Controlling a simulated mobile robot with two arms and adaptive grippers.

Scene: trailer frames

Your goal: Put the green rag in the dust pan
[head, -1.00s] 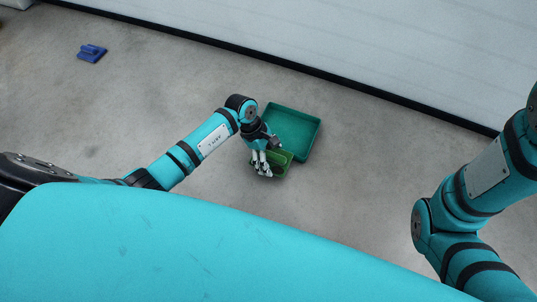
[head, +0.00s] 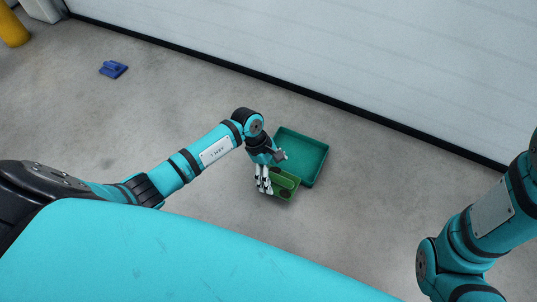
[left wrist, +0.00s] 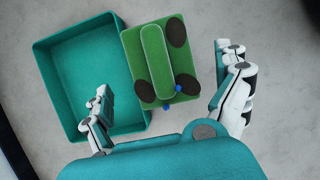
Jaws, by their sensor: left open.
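A green block-like item with a raised bar, dark ovals and small blue spots (left wrist: 158,62), the only match for the green rag, lies beside the teal open tray (left wrist: 62,85), the likely dust pan. In the left wrist view its left side overlaps the tray's right wall; I cannot tell if they touch. In the head view the green item (head: 284,184) is at the near side of the tray (head: 308,150). My left gripper (head: 271,172) is open above the item, with fingers on either side of it in the left wrist view (left wrist: 165,75). My right gripper is out of view.
A blue item (head: 113,69) lies on the concrete floor at the upper left. A yellow post (head: 12,27) stands in the far left corner. A pale wall (head: 380,60) with a dark base runs behind the tray. The floor around is otherwise clear.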

